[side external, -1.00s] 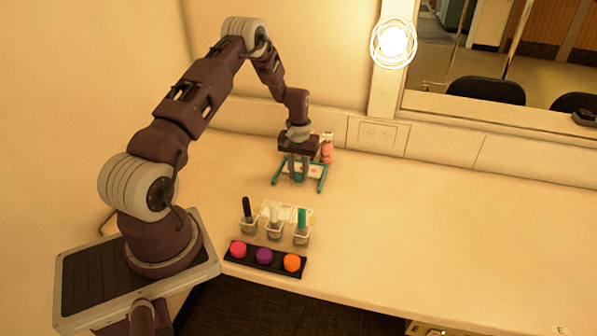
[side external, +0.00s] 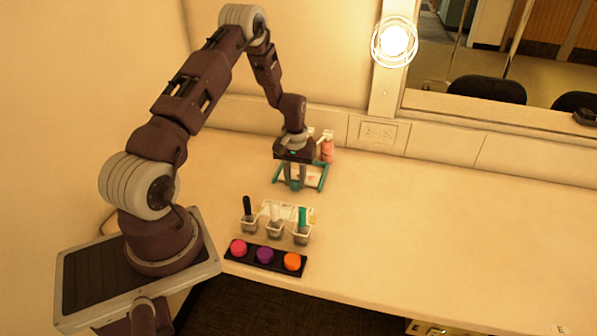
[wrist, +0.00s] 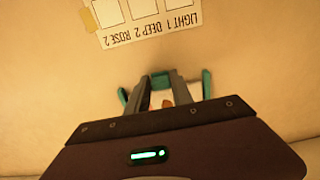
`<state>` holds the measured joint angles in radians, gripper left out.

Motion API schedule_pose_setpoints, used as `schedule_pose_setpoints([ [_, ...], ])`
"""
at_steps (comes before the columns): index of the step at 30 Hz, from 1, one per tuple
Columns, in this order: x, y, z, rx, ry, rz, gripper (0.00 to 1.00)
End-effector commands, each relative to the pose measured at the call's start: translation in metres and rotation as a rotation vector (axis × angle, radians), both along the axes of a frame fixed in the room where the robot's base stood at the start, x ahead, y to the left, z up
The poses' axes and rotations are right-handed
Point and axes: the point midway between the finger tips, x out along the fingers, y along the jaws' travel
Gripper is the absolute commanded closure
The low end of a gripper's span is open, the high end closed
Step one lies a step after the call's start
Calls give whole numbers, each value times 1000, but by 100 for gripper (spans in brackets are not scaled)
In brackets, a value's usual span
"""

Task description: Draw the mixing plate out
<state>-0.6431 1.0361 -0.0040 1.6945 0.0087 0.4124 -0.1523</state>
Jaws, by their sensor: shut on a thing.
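The mixing plate (side external: 313,178) is a small pale plate with a reddish smear, low in a teal frame (side external: 323,178) near the back wall. In the wrist view the pale plate (wrist: 188,92) shows an orange smear, partly hidden by my fingers, with teal posts (wrist: 207,84) at both sides. My gripper (side external: 294,186) points down over the front of the frame. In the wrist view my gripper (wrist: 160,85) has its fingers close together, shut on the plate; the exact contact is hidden.
In front are a printed card (side external: 290,211), small cups (side external: 275,230) with tools, and a black strip (side external: 265,260) with pink, purple and orange pots. The counter to the right is clear.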

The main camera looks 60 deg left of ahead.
Motion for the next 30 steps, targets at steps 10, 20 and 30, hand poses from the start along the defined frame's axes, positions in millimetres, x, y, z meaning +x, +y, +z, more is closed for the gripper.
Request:
schedule_pose_setpoints([
  [10,-18,-17,0,1,0,1,100],
  [20,-18,-17,0,1,-1,0,51],
  [30,-16,-16,18,4,-5,0,51],
])
